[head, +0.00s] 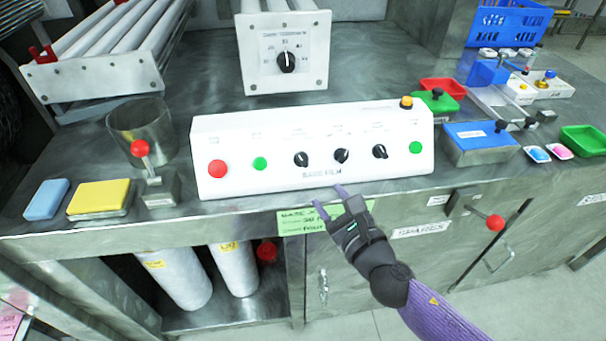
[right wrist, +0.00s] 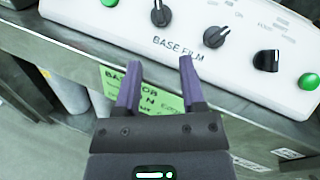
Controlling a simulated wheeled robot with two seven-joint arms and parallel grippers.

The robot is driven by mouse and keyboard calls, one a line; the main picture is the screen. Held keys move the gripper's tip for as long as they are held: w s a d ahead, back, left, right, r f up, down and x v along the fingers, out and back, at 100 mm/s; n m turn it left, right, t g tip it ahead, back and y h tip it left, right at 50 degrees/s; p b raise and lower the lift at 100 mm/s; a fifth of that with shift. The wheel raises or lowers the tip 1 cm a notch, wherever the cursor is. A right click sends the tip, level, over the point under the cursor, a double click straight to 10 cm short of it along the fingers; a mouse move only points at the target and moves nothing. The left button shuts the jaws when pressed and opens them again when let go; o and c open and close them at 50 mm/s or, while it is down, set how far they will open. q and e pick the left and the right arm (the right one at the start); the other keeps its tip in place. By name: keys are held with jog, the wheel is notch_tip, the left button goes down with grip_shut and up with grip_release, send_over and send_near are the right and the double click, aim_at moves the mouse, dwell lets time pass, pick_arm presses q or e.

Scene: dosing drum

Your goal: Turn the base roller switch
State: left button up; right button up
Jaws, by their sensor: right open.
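A white control box marked BASE FILM (head: 318,184) stands on the metal bench. Its front carries three black rotary knobs: a left knob (head: 301,159), a middle knob (head: 341,156) and a right knob (head: 379,152). The small labels above them are too blurred to tell which is the base roller switch. In the right wrist view the middle knob (right wrist: 216,36) and right knob (right wrist: 267,61) lie beyond the fingers. My right gripper (head: 330,197) is open and empty at the bench's front edge, below the box and touching no knob. It also shows in the right wrist view (right wrist: 160,66).
The box also has a red button (head: 217,169), green buttons (head: 260,163) and an orange-topped knob (head: 406,102). A green note (head: 296,221) hangs on the bench edge by my gripper. A second white box with one knob (head: 286,62) stands behind. A red-ball lever (head: 141,148) stands left.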

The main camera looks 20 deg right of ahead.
aim_at(304, 163)
jog(key=shift+n, duration=0.4)
jog(key=w, duration=0.3)
jog(key=w+a, duration=0.1)
jog(key=w, duration=0.2)
jog(key=w+r+b, duration=0.1)
jog(key=w, duration=0.2)
jog(key=shift+w+a, duration=0.35)
jog(key=shift+w, duration=0.05)
grip_shut()
